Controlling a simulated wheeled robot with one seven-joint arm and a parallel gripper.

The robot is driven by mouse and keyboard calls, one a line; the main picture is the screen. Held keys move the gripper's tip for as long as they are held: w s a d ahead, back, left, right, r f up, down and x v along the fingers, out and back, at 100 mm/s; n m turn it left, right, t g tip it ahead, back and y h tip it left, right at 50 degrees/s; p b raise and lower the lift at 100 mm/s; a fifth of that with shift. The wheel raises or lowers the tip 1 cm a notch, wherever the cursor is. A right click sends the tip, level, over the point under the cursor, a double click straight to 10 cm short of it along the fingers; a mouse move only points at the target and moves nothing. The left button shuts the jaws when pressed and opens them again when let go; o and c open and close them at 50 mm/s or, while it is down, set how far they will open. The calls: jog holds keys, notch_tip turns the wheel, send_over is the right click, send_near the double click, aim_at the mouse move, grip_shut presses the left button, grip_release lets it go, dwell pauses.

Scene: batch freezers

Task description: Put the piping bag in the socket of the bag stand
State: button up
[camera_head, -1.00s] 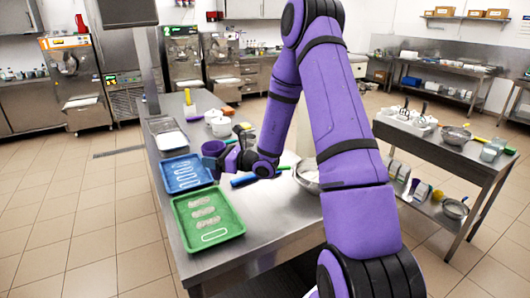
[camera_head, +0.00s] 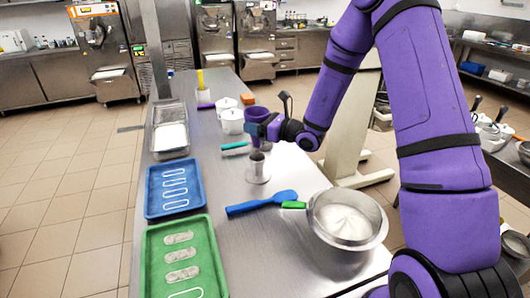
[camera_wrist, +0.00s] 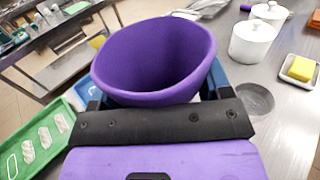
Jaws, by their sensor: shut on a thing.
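The purple piping bag (camera_head: 256,114) is wide and open at the top, and it also fills the upper middle of the wrist view (camera_wrist: 150,62). My gripper (camera_head: 254,131) is shut on it and holds it above the worktable, mouth up. The bag's lower end is hidden by the gripper. The bag stand (camera_head: 257,170), a small metal cylinder on a round base, stands on the table just below the gripper in the head view. Whether bag and stand touch, I cannot tell.
A blue tray (camera_head: 151,210) and a green tray (camera_head: 149,247) lie on the left. A blue spatula (camera_head: 245,207) and a metal bowl (camera_head: 320,228) are nearer. White pots (camera_head: 222,119) stand behind. A teal-handled tool (camera_head: 234,146) lies left of the stand.

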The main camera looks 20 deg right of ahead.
aim_at(257, 145)
jog(key=shift+f, duration=3.95)
jog(key=shift+f, duration=0.25)
jog(key=o, duration=0.9)
